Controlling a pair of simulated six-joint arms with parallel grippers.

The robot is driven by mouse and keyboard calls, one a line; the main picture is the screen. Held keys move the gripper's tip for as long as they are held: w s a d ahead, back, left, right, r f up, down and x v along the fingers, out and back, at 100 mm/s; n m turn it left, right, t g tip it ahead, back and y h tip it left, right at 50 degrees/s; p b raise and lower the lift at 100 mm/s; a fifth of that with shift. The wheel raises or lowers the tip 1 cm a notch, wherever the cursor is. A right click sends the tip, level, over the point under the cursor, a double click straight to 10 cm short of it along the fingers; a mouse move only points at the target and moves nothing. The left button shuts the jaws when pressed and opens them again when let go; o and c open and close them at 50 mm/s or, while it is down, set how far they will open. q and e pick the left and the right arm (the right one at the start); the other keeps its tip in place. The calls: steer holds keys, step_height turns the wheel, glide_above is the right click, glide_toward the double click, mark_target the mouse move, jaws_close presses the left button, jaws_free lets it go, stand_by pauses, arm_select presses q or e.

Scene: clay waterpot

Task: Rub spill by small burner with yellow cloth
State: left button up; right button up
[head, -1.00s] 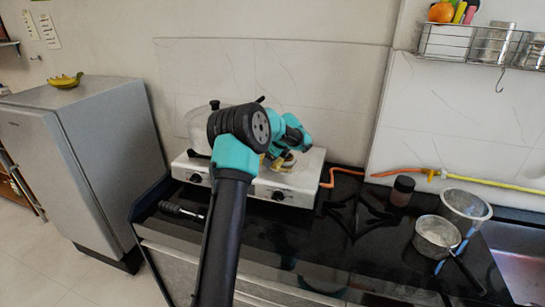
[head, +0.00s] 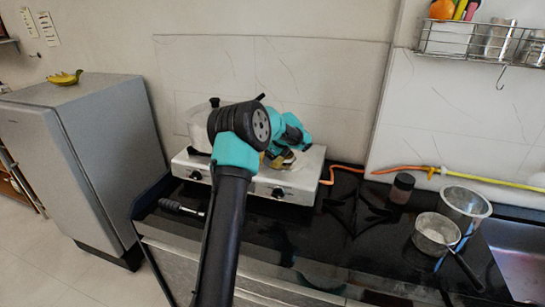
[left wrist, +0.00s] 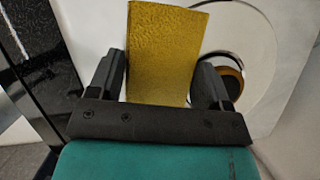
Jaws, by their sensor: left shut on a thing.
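My left gripper (left wrist: 162,85) is shut on the yellow cloth (left wrist: 165,45), which extends from between its fingers over the white stove in the left wrist view. In the head view the left gripper (head: 280,160) is low over the right part of the white stove (head: 303,184), largely behind my own arm. The small burner (left wrist: 232,80), a dark disc with an orange-brown ring, lies just right of the cloth in the wrist view. I cannot make out the spill, nor whether the cloth touches the stove top. My right gripper is not in view.
A pot (head: 198,135) stands on the stove's left part, partly behind my arm. An orange hose (head: 345,166) runs from the stove's right side. A dark jar (head: 402,188), a saucepan (head: 436,232) and a metal bowl (head: 466,203) stand right on the black counter (head: 330,245).

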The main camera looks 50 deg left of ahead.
mark_target(281, 159)
arm_select(q)
steer(key=shift+f, duration=0.8)
stand_by(0.4)
steer(key=shift+w+d, duration=0.4)
steer(key=shift+d, duration=0.35)
steer(key=shift+w+d, duration=0.4)
steer(key=shift+d, duration=0.3)
steer(key=shift+d, duration=0.1)
steer(key=shift+w+d+f, duration=0.1)
steer(key=shift+w+d, duration=0.3)
steer(key=shift+d, duration=0.3)
steer(key=shift+w+d+f, duration=0.1)
steer(key=shift+w+d, duration=0.25)
steer(key=shift+d, duration=0.45)
steer(key=shift+w+d, duration=0.1)
steer(key=shift+w+d+r, duration=0.1)
steer(key=shift+w+d, duration=0.4)
steer(key=shift+d, duration=0.25)
steer(key=shift+w+d+r, duration=0.1)
steer(key=shift+w+d, duration=0.4)
steer(key=shift+d, duration=0.25)
